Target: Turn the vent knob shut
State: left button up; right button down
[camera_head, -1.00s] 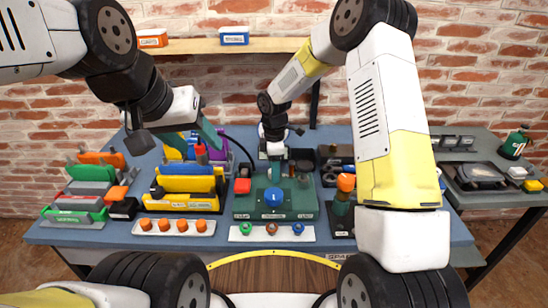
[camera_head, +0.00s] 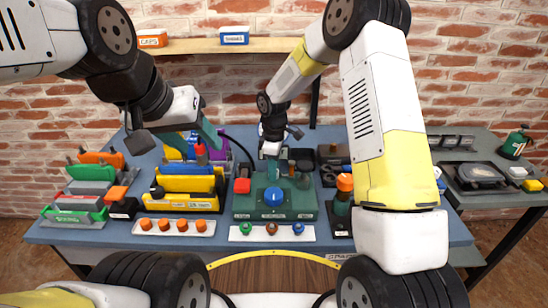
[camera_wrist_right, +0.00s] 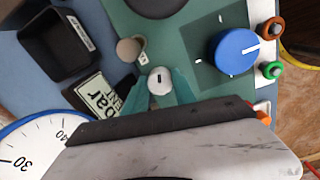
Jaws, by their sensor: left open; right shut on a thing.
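My right gripper (camera_wrist_right: 160,92) is shut on a small pale round knob (camera_wrist_right: 160,76) with a dark mark on its top; its teal fingers stand on either side. This is probably the vent knob, but I read no label on it. The knob sits on the green test block (camera_head: 244,208), behind the large blue knob (camera_head: 274,196), which also shows in the right wrist view (camera_wrist_right: 233,52). In the head view the gripped knob is hidden. My left gripper (camera_head: 200,138) is open, above the yellow and purple parts at the left.
A round gauge (camera_wrist_right: 28,150) and a black bin (camera_wrist_right: 55,42) lie near the right gripper. Strips of small fittings (camera_head: 272,233) lie in front. Coloured racks (camera_head: 88,188) fill the table's left.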

jog(key=m, duration=1.3)
jog(key=shift+m, duration=0.4)
dwell(0.3)
jog(key=c, duration=1)
grip_release()
jog(key=shift+a, duration=0.1)
notch_tip(320, 180, up, 7)
jog(key=shift+r, duration=0.45)
